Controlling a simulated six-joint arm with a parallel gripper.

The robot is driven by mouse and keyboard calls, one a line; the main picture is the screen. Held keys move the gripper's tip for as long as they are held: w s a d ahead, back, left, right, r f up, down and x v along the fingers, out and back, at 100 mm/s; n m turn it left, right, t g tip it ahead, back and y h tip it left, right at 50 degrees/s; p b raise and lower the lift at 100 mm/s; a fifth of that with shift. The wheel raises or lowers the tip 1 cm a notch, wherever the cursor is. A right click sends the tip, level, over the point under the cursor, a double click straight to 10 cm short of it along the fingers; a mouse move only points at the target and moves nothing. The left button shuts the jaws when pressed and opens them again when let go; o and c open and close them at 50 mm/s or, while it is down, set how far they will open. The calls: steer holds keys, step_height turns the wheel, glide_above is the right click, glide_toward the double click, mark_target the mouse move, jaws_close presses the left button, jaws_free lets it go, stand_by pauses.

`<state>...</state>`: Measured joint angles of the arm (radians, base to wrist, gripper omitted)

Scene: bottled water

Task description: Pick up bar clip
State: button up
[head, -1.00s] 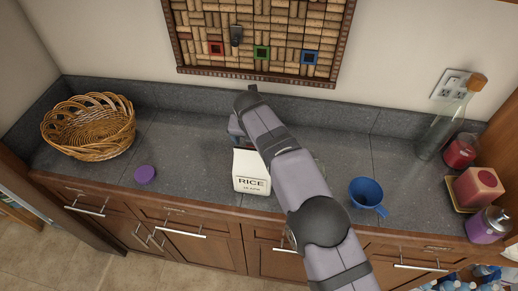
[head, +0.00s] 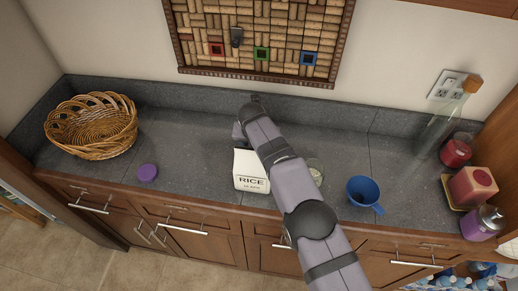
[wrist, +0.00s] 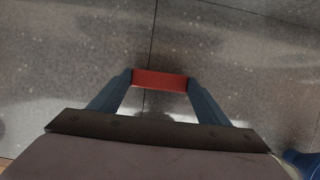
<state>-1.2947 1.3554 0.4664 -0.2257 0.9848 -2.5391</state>
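A small red bar clip (wrist: 160,81) spans the gap between the two blue-grey fingertips in the wrist view. My gripper (wrist: 160,83) is shut on it, with one finger against each end. Grey speckled countertop lies beyond the clip in that view; how high the clip is above it is hard to tell. In the head view, the fingertips and the clip are hidden behind my arm and the white rice bag (head: 250,172).
A wicker basket (head: 91,124) and purple lid (head: 147,173) sit on the left of the counter. A blue cup (head: 364,190) and partly hidden clear glass container (head: 316,171) are right of my arm. A corkboard (head: 262,76) hangs behind.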

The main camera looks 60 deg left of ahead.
steer(key=shift+r, duration=0.1)
step_height(320, 180, up, 10)
steer(key=p, duration=0.1)
steer(key=shift+p, duration=0.4)
stand_by(0.4)
steer(key=s+d+r+p, duration=0.2)
steer(key=s+d+r, duration=0.2)
steer(key=r, duration=0.3)
steer(key=s+d+r+p, duration=0.3)
steer(key=s+d+r, duration=0.1)
steer(key=r, duration=0.3)
steer(key=shift+s+d+r, duration=0.3)
steer(key=shift+d, duration=0.35)
